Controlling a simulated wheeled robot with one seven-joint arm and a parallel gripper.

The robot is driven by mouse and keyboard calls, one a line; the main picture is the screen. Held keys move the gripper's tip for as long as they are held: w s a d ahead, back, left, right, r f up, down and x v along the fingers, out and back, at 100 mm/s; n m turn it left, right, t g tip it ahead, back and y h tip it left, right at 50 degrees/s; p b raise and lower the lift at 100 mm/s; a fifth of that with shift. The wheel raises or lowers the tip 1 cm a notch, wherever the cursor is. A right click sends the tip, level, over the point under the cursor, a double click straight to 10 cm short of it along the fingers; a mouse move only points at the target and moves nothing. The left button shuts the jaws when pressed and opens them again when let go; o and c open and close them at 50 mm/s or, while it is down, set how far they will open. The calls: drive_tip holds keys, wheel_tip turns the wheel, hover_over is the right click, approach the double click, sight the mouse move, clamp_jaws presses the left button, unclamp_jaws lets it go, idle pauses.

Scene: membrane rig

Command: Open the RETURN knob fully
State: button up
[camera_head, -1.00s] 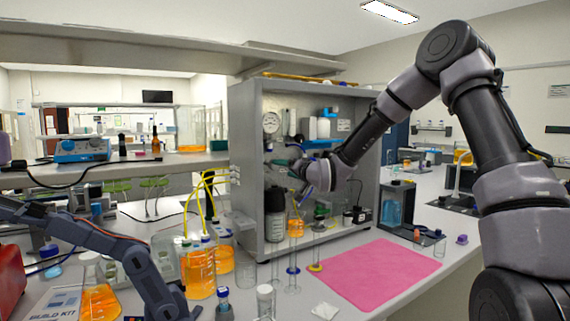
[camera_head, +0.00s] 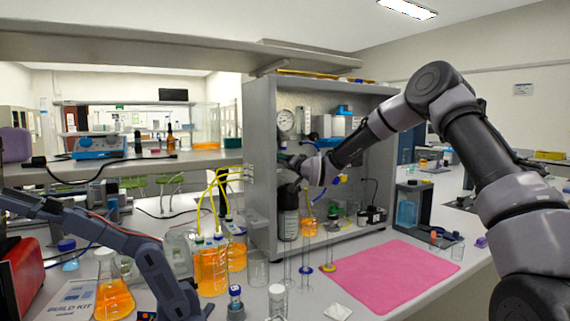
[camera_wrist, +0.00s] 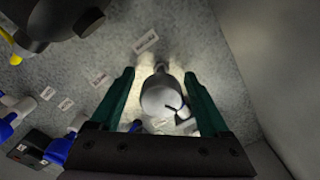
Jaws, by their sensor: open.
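The knob sits on a speckled panel inside the grey cabinet (camera_head: 261,180). I cannot tell whether the fingers touch it. The small labels on the panel are too blurred to read, so I cannot confirm that this is the RETURN knob. In the head view my gripper (camera_head: 291,161) is inside the cabinet, below the round gauge (camera_head: 285,121), and my wrist hides the knob.
A black-bodied part (camera_wrist: 55,18) is at upper left in the wrist view, with blue-handled fittings (camera_wrist: 58,150) at lower left. A cabinet wall is close on the right. Below, glass cylinders (camera_head: 306,255) and orange bottles (camera_head: 211,265) stand beside the pink mat (camera_head: 390,275).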

drive_tip(key=shift+a, duration=0.1)
drive_tip(key=shift+c, duration=0.3)
clamp_jaws()
